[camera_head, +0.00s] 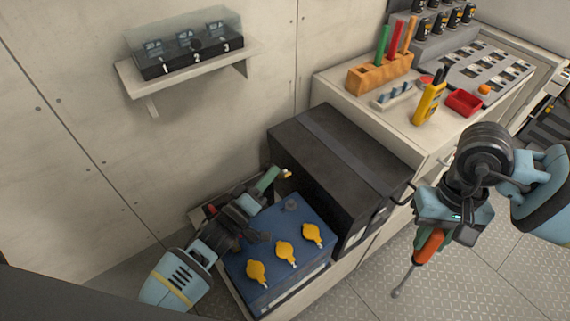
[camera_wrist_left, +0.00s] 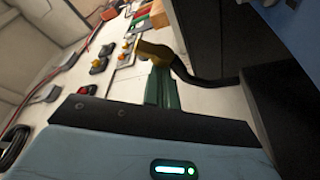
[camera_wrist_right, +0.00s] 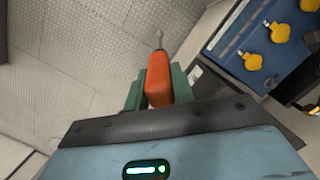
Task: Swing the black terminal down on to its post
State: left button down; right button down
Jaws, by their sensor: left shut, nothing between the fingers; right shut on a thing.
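The blue battery (camera_head: 275,235) sits low against the wall, with yellow caps and a dark round stub (camera_head: 291,204) near its back corner. The brass-coloured terminal (camera_head: 287,174) is raised off the battery beside the black box. In the left wrist view the terminal (camera_wrist_left: 152,50) has a black cable (camera_wrist_left: 195,76) leading right. My left gripper (camera_head: 275,176) is shut and empty, its tips right at the terminal; contact cannot be told. My right gripper (camera_head: 432,236) is shut on an orange-handled tool (camera_head: 428,246), metal shaft pointing down, held away from the battery over the floor.
A large black box (camera_head: 340,160) stands directly behind the battery. A bench (camera_head: 350,95) holds an orange tool block (camera_head: 380,73), a yellow handset (camera_head: 429,103) and a red tray (camera_head: 464,103). A wall shelf (camera_head: 190,75) carries numbered switches. The metal floor at the right is open.

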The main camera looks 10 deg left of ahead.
pick_arm(q)
jog(key=shift+r, duration=0.1)
jog(key=s+d+r, duration=0.1)
jog(key=s+r, duration=0.1)
jog(key=s, duration=0.6)
jog(key=s+d+r, duration=0.2)
jog(key=s, duration=0.5)
jog(key=shift+s+d+r, duration=0.15)
jog(key=shift+s+r, duration=0.2)
jog(key=shift+r, duration=0.05)
